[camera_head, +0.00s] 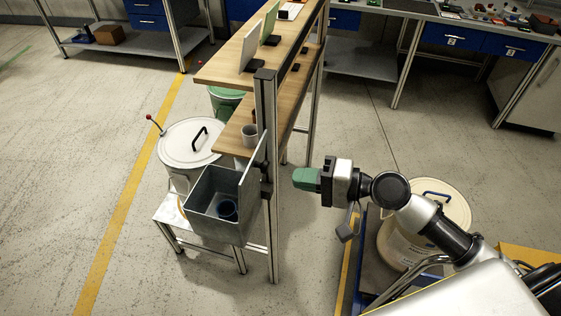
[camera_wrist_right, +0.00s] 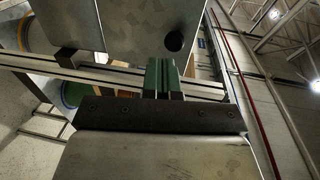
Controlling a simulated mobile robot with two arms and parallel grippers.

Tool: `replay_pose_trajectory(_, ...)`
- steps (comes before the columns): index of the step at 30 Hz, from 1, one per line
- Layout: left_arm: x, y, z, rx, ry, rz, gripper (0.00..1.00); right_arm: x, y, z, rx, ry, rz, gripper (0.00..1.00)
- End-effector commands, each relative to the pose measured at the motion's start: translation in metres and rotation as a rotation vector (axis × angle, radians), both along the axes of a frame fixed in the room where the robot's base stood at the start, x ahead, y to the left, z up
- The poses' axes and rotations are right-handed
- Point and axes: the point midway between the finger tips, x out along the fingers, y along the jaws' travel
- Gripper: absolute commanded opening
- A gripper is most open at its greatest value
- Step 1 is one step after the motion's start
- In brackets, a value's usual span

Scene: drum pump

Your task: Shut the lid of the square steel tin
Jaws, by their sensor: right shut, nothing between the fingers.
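The square steel tin (camera_head: 212,228) is a grey open box on a small metal stand. Its lid (camera_head: 254,176) stands raised, roughly upright, along the tin's right side. My right gripper (camera_head: 296,178) has green fingers, shut and empty. It points left, to the right of the raised lid and the shelf post, with a gap visible from the head. In the right wrist view the green fingers (camera_wrist_right: 163,78) point toward a grey metal plate (camera_wrist_right: 135,25), which may be the lid. My left gripper is not in view.
An aluminium post (camera_head: 268,120) of a wooden shelf rack (camera_head: 240,65) stands between the lid and my gripper. A white lidded drum (camera_head: 188,143) is behind the tin. A cream drum (camera_head: 405,240) stands under my right arm. Floor at left is clear.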

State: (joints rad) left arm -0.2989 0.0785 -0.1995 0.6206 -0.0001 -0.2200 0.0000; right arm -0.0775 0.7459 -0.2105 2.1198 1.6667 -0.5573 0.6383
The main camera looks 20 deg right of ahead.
Motion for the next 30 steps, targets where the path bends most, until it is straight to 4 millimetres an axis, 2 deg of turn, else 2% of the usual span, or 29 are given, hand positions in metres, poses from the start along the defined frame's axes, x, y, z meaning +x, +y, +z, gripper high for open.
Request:
replay_pose_trajectory(1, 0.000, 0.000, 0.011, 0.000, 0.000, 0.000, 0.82, 0.006, 0.009, 0.006, 0.004, -0.003, 0.001, 0.00)
replay_pose_trajectory(3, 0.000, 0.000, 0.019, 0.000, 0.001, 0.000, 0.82, 0.013, 0.018, 0.008, 0.003, -0.002, 0.001, 0.00)
replay_pose_trajectory(9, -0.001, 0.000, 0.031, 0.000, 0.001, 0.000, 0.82, 0.024, 0.036, 0.008, 0.001, 0.000, 0.001, 0.00)
replay_pose_trajectory(24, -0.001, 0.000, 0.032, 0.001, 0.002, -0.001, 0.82, 0.028, 0.040, 0.006, -0.002, -0.001, 0.001, 0.00)
replay_pose_trajectory(30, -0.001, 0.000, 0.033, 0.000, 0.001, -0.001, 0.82, 0.041, 0.040, 0.010, 0.001, -0.003, 0.000, 0.00)
